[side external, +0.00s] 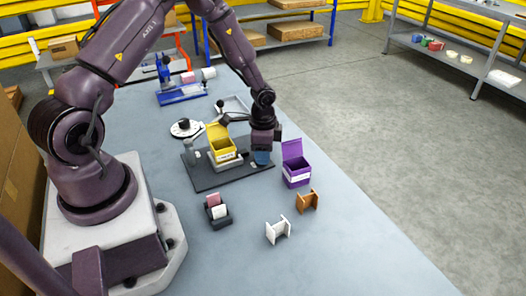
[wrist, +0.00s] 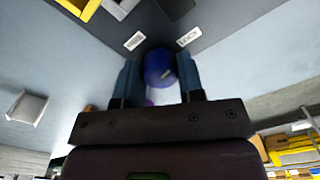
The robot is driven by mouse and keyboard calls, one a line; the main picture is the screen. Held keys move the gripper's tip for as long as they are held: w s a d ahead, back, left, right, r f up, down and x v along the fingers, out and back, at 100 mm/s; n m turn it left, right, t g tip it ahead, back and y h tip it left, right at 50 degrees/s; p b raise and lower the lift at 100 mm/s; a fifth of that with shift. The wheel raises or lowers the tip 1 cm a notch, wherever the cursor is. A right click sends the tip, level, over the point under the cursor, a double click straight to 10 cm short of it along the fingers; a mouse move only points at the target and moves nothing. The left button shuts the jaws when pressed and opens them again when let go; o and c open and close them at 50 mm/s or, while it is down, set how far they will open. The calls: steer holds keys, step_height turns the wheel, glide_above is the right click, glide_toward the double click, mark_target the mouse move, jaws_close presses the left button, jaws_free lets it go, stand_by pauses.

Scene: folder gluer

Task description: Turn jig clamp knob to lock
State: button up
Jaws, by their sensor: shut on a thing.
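The clamp knob (wrist: 158,66) is round and dark blue, and sits between the two fingers of my gripper (wrist: 159,80) in the wrist view. The gripper is shut on it. Two white labels lie beyond the knob on the dark jig plate; the right one (wrist: 188,36) seems to read LOCK, the left one (wrist: 134,40) is too small to read surely. In the side view my gripper (side external: 262,153) points down at the right end of the black jig plate (side external: 207,181). The knob is mostly hidden there. A yellow open box (side external: 222,148) stands on the jig.
A purple open box (side external: 296,176) stands close right of the gripper. An orange holder (side external: 307,201), a white holder (side external: 278,231) and a tape dispenser (side external: 218,212) stand in front. A blue device (side external: 182,94) is behind. The table's front right is clear.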

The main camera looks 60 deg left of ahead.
steer(key=o, duration=0.6)
steer(key=shift+r, duration=0.1)
steer(key=shift+o, duration=0.2)
step_height(320, 180, up, 13)
steer(key=shift+o, duration=0.5)
